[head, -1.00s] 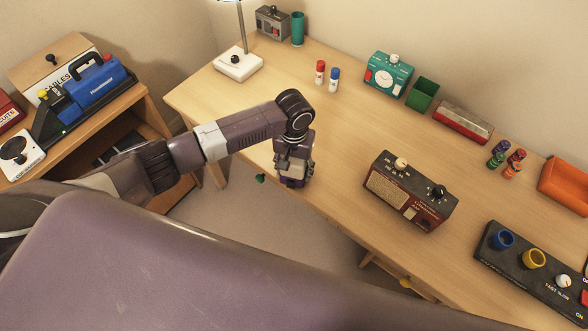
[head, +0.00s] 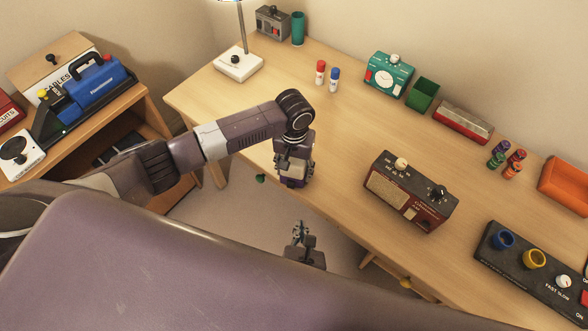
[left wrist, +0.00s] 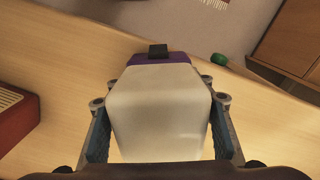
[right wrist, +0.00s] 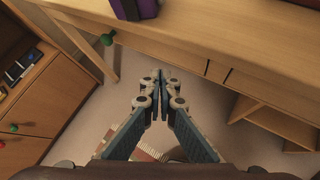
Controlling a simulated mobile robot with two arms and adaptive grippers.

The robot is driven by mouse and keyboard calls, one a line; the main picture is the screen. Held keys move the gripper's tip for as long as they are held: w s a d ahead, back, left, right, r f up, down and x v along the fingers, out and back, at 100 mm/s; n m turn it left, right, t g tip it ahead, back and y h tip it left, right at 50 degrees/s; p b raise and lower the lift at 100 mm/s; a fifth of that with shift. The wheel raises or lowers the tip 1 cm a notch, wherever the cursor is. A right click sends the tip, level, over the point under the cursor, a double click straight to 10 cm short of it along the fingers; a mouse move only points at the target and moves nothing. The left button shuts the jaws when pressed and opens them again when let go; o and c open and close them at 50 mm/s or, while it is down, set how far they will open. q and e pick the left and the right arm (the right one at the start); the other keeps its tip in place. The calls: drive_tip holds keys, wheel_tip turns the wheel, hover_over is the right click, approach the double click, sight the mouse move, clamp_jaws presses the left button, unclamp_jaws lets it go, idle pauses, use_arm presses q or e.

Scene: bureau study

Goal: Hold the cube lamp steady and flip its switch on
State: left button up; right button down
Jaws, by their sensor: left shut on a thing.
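The cube lamp has a white block, a purple base and a black switch (left wrist: 158,50); its white block (left wrist: 155,105) fills the middle of the left wrist view. In the head view only a bit of the purple base (head: 291,182) shows near the desk's front edge, the rest hidden by my gripper. My left gripper (head: 293,165) is shut on the lamp, one finger on each side of the white block. The purple base also shows at the top of the right wrist view (right wrist: 126,9). My right gripper (head: 299,232) is empty, fingertips together (right wrist: 159,80), in front of the desk edge, apart from the lamp.
A dark red radio-like box (head: 410,190) stands on the desk (head: 340,140) right of the lamp. Drawers lie under the desk edge. Desk surface behind the lamp is clear.

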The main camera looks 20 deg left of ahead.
sight(291, 187)
wheel_tip(291, 187, up, 7)
drive_tip(key=a+n+t, duration=0.1)
drive_tip(key=a+n, duration=0.2)
drive_tip(key=shift+y, duration=0.4)
drive_tip(key=shift+w+d+r+x, duration=0.1)
drive_tip(key=shift+x, duration=1.95)
drive_tip(key=shift+w+d+r+x, duration=0.1)
drive_tip(key=shift+x, duration=1.95)
drive_tip(key=shift+w+a+f, duration=0.1)
drive_tip(key=shift+w+f, duration=0.1)
drive_tip(key=shift+w, duration=0.45)
drive_tip(key=shift+s, duration=0.15)
drive_tip(key=shift+s, duration=2.95)
